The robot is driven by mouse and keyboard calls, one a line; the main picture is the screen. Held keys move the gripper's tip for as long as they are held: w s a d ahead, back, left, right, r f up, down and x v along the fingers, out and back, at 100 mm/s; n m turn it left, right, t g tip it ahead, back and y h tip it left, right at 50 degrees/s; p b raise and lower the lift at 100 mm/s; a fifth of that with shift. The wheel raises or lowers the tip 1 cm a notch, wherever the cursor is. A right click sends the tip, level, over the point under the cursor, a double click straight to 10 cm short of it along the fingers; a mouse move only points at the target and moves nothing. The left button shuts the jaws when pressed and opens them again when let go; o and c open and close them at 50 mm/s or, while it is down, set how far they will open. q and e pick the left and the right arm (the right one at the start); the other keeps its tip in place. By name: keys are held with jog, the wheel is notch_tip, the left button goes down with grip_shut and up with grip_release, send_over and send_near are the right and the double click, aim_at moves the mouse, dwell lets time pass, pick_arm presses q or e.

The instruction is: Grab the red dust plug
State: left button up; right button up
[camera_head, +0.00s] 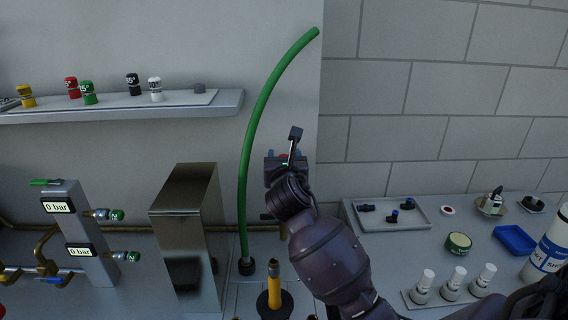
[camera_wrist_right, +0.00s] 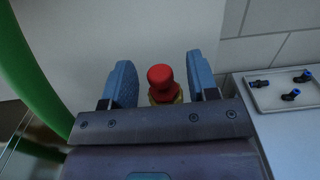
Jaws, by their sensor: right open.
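The red dust plug (camera_wrist_right: 160,77) shows in the right wrist view as a small rounded red cap on top of a brass-coloured fitting (camera_wrist_right: 165,98). It is between the two blue fingers of my right gripper (camera_wrist_right: 160,66), with a visible gap on each side. The gripper is open. In the head view my right gripper (camera_head: 284,158) is near the wall, right of the green hose, and a small bit of red shows between its fingers. The gripper and wrist hide the rest there. My left gripper is in neither view.
A green hose (camera_head: 246,150) rises close on the left. A metal box (camera_head: 188,235) and pressure gauge block (camera_head: 75,230) stand further left. A shelf (camera_head: 225,103) holds several coloured caps. A fittings tray (camera_head: 420,222) and white bottles (camera_head: 453,283) are on the right bench.

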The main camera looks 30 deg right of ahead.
jog(key=shift+x, duration=1.5)
jog(key=shift+a, duration=0.1)
jog(key=c, duration=1)
